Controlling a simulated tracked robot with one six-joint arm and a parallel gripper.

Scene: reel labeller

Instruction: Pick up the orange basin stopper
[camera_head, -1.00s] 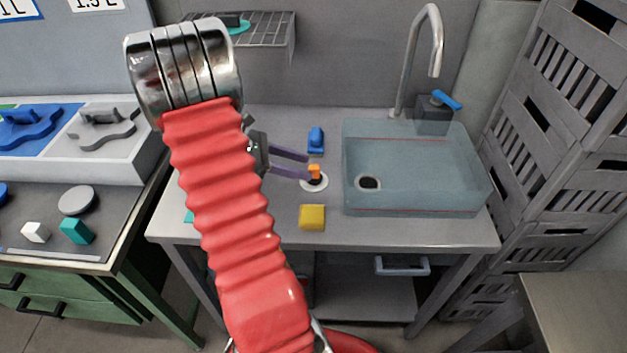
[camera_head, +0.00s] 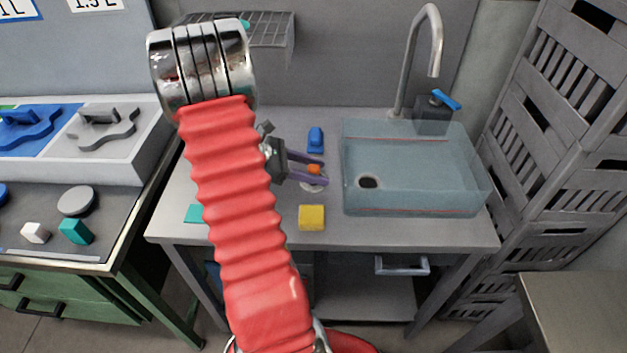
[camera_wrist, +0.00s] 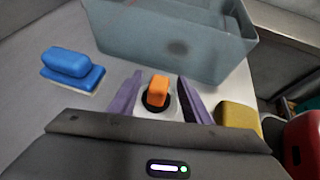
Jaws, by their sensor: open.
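The orange basin stopper (camera_head: 314,169) stands on a white round base on the grey table, left of the basin. In the wrist view its orange top (camera_wrist: 159,88) rises from a black ring, between my two purple fingers. My gripper (camera_head: 312,170) is open, with one finger on each side of the stopper. In the wrist view a gap shows between each finger of my gripper (camera_wrist: 156,98) and the orange top. In the head view the fingers partly hide the stopper and its base.
The blue-grey basin (camera_head: 415,203) with a drain hole stands to the right, below a curved tap (camera_head: 434,40). A blue block (camera_head: 316,139) lies behind the stopper and a yellow block (camera_head: 311,217) in front. A teal piece (camera_head: 194,214) lies to the left.

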